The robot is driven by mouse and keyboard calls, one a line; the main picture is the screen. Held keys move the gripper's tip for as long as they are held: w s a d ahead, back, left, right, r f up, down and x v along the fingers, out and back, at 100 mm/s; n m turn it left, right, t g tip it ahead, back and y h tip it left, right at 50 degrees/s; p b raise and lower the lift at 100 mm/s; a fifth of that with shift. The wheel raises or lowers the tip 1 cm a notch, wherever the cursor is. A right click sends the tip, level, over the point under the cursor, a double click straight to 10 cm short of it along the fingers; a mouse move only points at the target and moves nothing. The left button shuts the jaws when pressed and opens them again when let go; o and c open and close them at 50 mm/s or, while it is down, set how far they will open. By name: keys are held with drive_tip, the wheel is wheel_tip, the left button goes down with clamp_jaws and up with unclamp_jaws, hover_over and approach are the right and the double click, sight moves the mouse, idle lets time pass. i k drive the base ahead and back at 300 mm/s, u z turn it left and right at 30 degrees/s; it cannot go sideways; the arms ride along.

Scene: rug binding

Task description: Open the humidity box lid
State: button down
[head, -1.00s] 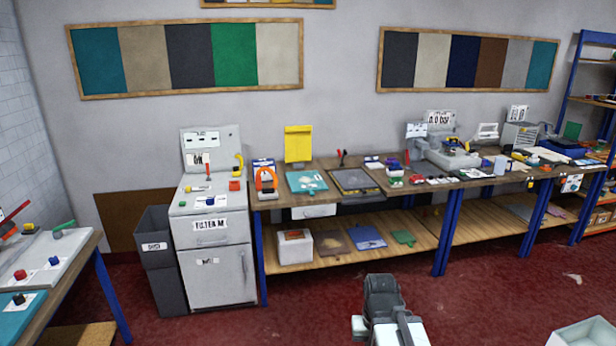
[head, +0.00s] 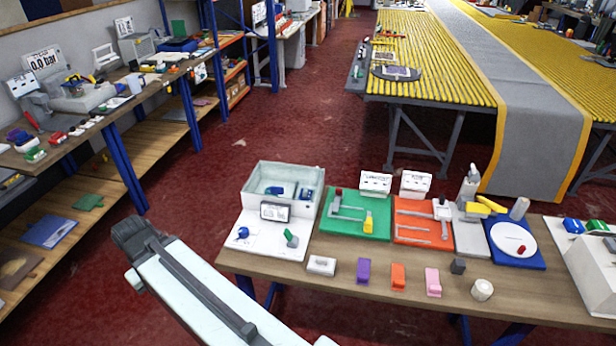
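The humidity box (head: 283,212) is most likely the pale box with a small display on its front, at the left end of the near table in the head view. Its walls look pale and blue items show inside through the top. I cannot tell whether a clear lid covers it. My arm reaches in from the bottom, left of the table. Its dark end (head: 132,236) is left of the box and well apart from it. I cannot make out fingers there, nor anything held.
Right of the box, the table (head: 330,285) carries a green board (head: 353,222), an orange board (head: 422,227), a blue board with a white disc (head: 513,238) and several small blocks along the front. A workbench (head: 107,102) stands left. Red floor lies between.

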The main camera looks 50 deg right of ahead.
sight(275, 190)
drive_tip(key=u, duration=1.25)
drive_tip(key=k, duration=1.25)
drive_tip(key=z, duration=0.9)
drive_tip(key=i, duration=1)
